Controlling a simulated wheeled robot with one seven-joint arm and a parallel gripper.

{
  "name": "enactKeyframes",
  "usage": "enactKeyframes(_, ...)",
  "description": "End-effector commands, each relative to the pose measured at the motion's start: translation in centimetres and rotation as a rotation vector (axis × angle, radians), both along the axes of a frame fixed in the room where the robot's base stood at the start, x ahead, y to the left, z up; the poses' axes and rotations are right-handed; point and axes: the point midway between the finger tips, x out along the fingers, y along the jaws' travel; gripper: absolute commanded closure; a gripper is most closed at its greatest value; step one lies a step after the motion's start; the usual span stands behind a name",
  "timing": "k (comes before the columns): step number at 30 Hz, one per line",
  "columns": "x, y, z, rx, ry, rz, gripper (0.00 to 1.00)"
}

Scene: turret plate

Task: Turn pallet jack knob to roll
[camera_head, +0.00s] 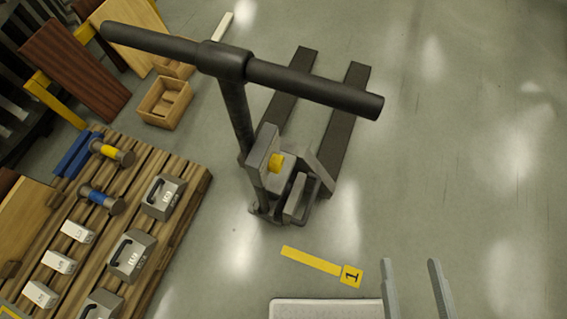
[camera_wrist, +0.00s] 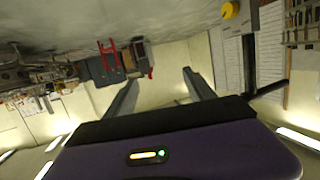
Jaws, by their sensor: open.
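The pallet jack stands on the floor in the upper middle of the head view, its dark T-shaped handle (camera_head: 240,66) nearest the camera and its two dark forks (camera_head: 343,120) pointing away. The yellow knob (camera_head: 275,162) sits on the grey body at the foot of the handle post. Its exact setting is too small to read. My gripper (camera_head: 409,266) is at the lower right of the head view, with its two grey fingers apart and nothing between them. It is well apart from the knob. In the wrist view the open fingers (camera_wrist: 160,82) point into the room, and no knob shows between them.
A wooden pallet (camera_head: 190,200) with several weights and tools lies at the left. A wooden crate (camera_head: 165,102) stands behind it. A yellow floor strip with a marker "1" (camera_head: 351,276) lies before the jack. The floor at the right is clear.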

Motion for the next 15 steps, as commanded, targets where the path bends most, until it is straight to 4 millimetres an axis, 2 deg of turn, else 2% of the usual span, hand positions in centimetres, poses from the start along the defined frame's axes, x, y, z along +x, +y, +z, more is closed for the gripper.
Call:
enactKeyframes(2, 1.9, -0.4, 0.4, -0.002, -0.054, -0.018, 0.37)
enactKeyframes(5, 4.7, -1.4, -0.4, 0.032, -0.106, -0.06, 0.37)
enactKeyframes(8, 7.6, -2.6, -3.1, 0.136, -0.099, -0.115, 0.37)
enactKeyframes(11, 10.5, -3.6, -6.7, 0.301, -0.058, -0.17, 0.37)
enactKeyframes(15, 15.0, -3.9, -12.0, 0.596, 0.034, -0.231, 0.37)
